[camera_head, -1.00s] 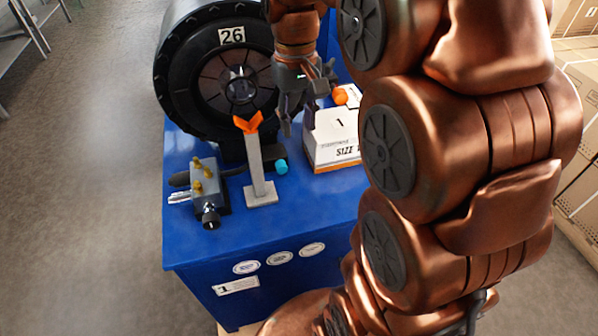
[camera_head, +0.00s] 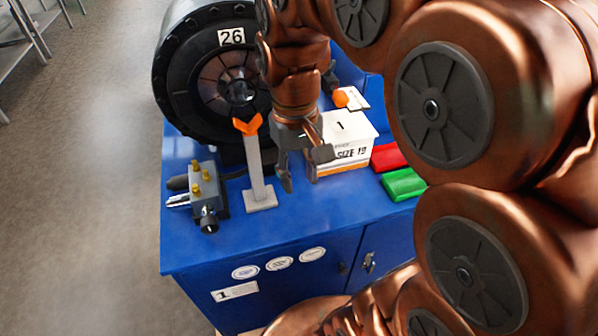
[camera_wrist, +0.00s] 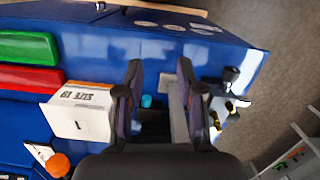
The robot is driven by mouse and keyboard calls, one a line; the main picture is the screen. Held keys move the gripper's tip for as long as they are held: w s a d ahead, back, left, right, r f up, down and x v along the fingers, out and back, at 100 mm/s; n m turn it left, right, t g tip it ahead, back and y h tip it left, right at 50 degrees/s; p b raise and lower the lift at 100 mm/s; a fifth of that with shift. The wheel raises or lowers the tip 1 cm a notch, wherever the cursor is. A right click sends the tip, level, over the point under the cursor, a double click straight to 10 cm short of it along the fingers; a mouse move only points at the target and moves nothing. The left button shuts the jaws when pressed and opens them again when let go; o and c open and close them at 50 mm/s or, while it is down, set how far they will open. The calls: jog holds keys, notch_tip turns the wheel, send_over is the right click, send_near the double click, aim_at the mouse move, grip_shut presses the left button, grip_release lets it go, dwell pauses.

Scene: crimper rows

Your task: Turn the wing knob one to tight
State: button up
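No part is clearly marked as wing knob one, so I cannot tell which it is. A small cyan knob (camera_wrist: 147,101) shows between my fingers in the wrist view; the gripper hides it in the head view. A grey post (camera_head: 258,170) with an orange V-shaped top (camera_head: 247,125) stands on the blue bench. My gripper (camera_head: 300,183) points down just right of the post, open and empty. In the wrist view my gripper (camera_wrist: 160,70) has its two dark fingers well apart, with the bench below.
The black crimper (camera_head: 180,85) marked 26 stands behind the post. A grey block with brass fittings (camera_head: 205,185) sits left. A white box (camera_head: 345,150), a red bin (camera_head: 387,156) and a green bin (camera_head: 403,184) lie right. The bench front (camera_head: 290,215) is clear.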

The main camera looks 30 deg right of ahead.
aim_at(331, 64)
jog(key=o, duration=0.4)
jog(key=shift+c, duration=0.2)
jog(key=shift+o, duration=0.8)
jog(key=shift+w+a, duration=0.1)
jog(key=shift+w, duration=0.15)
jog(key=shift+o, duration=1.2)
jog(key=w+a+r+n+t+y+b, duration=0.1)
jog(key=w+r+n+t+y+b, duration=0.1)
jog(key=w, duration=0.5)
jog(key=shift+w+a+r+n+y+b, duration=0.35)
jog(key=shift+r+n+b, duration=0.3)
jog(key=shift+b, duration=0.5)
jog(key=w+d+r+n+t+y+b, duration=0.3)
jog(key=w+d+r+b, duration=0.1)
jog(key=w+d+r, duration=0.15)
jog(key=d+t+b, duration=0.2)
jog(key=d, duration=0.5)
jog(key=w+d+n+t+y+b, duration=0.1)
jog(key=d+t+b, duration=0.1)
jog(key=d, duration=0.5)
jog(key=d+n+t+y+b, duration=0.1)
jog(key=d+t+b, duration=0.2)
jog(key=d, duration=0.5)
jog(key=shift+w+d+f+y, duration=0.1)
jog(key=shift+w+y, duration=0.15)
jog(key=shift+w, duration=0.1)
jog(key=shift+p+x, duration=0.3)
jog(key=shift+x, duration=3.65)
